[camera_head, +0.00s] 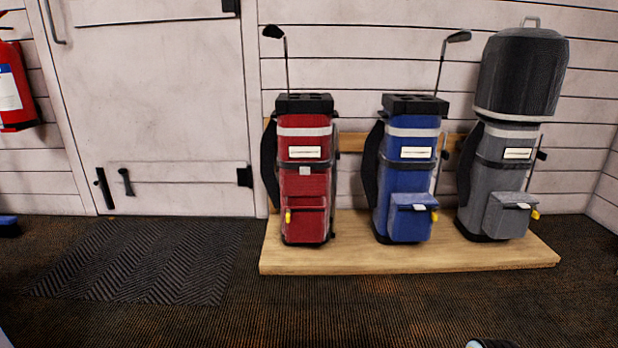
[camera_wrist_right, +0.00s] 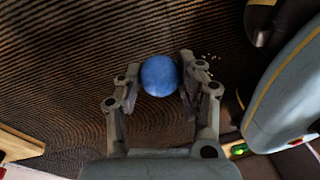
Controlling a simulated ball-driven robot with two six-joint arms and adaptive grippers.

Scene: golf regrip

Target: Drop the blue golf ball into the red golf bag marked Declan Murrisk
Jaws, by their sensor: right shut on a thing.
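The blue golf ball (camera_wrist_right: 159,76) is held between the two fingers of my right gripper (camera_wrist_right: 157,70) in the right wrist view, above the dark ribbed floor. The red golf bag (camera_head: 305,185) stands upright on a low wooden platform (camera_head: 410,257) in the head view. It has a black divided top, a white name label (camera_head: 304,152) too small to read, and a front pocket. The ball is not visible in the head view, and the right gripper's fingers are not seen there. My left gripper is in neither view.
A blue bag (camera_head: 407,170) and a grey bag (camera_head: 500,180) with a dark hood (camera_head: 520,75) stand right of the red one. Clubs rise from the red and blue bags. A black mat (camera_head: 140,262) lies left, and a fire extinguisher (camera_head: 12,90) hangs at far left.

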